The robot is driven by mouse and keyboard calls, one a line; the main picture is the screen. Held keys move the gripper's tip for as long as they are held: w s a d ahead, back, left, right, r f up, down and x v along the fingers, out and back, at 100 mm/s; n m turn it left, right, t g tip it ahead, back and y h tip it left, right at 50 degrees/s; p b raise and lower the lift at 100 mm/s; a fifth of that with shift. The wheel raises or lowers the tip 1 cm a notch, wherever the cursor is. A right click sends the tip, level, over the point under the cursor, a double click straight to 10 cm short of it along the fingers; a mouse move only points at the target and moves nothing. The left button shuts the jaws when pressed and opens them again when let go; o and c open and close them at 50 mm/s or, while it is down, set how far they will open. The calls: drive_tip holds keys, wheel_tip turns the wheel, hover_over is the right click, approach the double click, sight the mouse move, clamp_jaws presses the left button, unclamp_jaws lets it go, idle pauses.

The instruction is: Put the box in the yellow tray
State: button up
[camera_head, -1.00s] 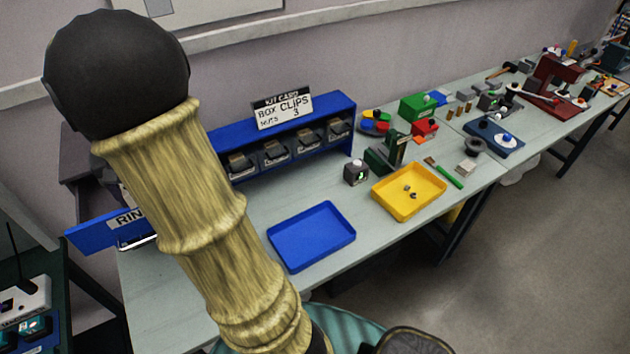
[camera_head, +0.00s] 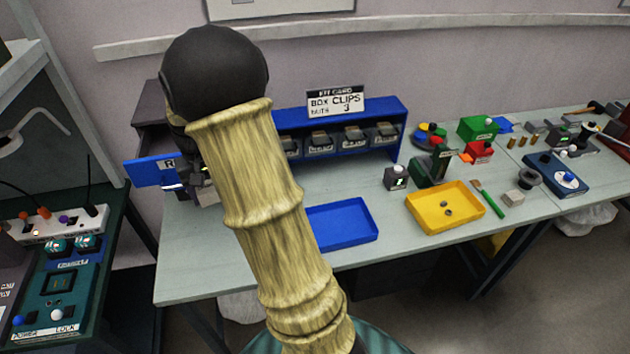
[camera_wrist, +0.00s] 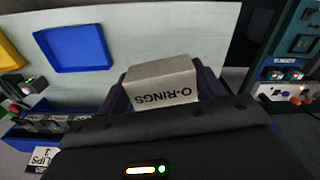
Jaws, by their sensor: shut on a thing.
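In the wrist view my gripper (camera_wrist: 162,88) is shut on a pale box (camera_wrist: 160,72) with "O-RINGS" printed on its side. Dark fingers press it from left and right. In the head view my arm hides most of the gripper, and I cannot make out the box there. The yellow tray (camera_head: 463,222) lies on the bench to the right, well apart from my gripper, with a few small nuts in it. A corner of the tray also shows at the left edge of the wrist view (camera_wrist: 9,52).
A blue tray (camera_head: 345,228) lies between my arm and the yellow tray. A blue rack (camera_head: 395,125) of bins stands behind it. A small dark box (camera_head: 395,178) and a green machine (camera_head: 430,170) stand behind the yellow tray. A blue panel (camera_head: 143,173) juts out at left.

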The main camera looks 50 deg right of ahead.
drive_tip(key=w+a+f+n+b, duration=0.1)
drive_tip(key=a+f, duration=0.4)
drive_tip(key=f, duration=0.7)
drive_tip(key=w+a+f+n+b, duration=0.1)
drive_tip(key=a+f+n, duration=0.2)
drive_tip(key=f, duration=0.8)
drive_tip(key=shift+w+a+f+b, duration=0.35)
drive_tip(key=shift+a+b, duration=0.05)
drive_tip(key=shift+a, duration=0.8)
drive_tip(key=shift+w, duration=0.1)
